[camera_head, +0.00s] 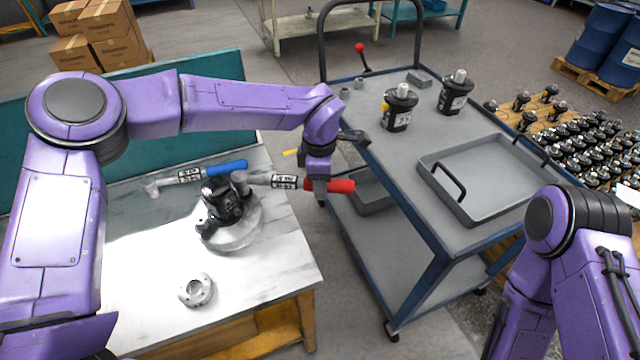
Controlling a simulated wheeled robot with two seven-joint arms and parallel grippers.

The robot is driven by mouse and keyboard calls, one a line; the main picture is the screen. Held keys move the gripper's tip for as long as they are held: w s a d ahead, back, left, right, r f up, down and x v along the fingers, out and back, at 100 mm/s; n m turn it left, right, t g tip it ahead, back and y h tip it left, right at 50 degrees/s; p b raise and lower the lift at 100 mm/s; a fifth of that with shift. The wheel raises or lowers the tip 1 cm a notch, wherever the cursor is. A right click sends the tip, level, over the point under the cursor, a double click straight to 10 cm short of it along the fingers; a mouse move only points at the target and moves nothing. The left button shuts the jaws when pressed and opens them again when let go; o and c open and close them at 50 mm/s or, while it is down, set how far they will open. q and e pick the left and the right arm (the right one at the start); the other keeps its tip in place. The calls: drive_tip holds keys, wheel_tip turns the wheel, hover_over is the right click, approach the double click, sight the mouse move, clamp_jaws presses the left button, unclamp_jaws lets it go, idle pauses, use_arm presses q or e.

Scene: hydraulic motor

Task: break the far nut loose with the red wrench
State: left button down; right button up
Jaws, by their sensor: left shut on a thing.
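The red wrench (285,182) lies level above the white worktable, with its head at the black hydraulic motor (222,203) and its red handle pointing right, past the table's edge. My left gripper (321,188) is shut on the red handle. The wrench head meets the far upper part of the motor; the nut there is too small to tell apart. The motor stands on a round, pale base (236,236). A blue-handled wrench (205,172) is behind the motor. My right arm shows at lower right, but its gripper is out of frame.
A loose metal flange (196,290) lies at the front of the worktable (262,300). A cart (400,170) on the right carries two motors and a grey tray (470,205). A gap of floor separates cart and worktable. A green panel (225,95) stands behind the table.

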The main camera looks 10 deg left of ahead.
use_arm(q)
drive_tip(key=shift+w+a+f+n, duration=0.15)
drive_tip(key=shift+w+f+n, duration=0.15)
drive_tip(key=shift+w, duration=0.1)
drive_tip(key=w+n, duration=0.1)
drive_tip(key=w+a+n+p, duration=0.1)
drive_tip(key=w, duration=0.1)
drive_tip(key=shift+w, duration=0.3)
idle(0.8)
idle(0.4)
drive_tip(key=shift+w+a+n+p, duration=0.15)
drive_tip(key=shift+w+a+n, duration=0.25)
drive_tip(key=shift+w+n, duration=0.35)
drive_tip(key=shift+w+a+n+p, duration=0.15)
drive_tip(key=shift+w+a+n, duration=0.35)
drive_tip(key=shift+w, duration=0.4)
drive_tip(key=shift+w, duration=0.1)
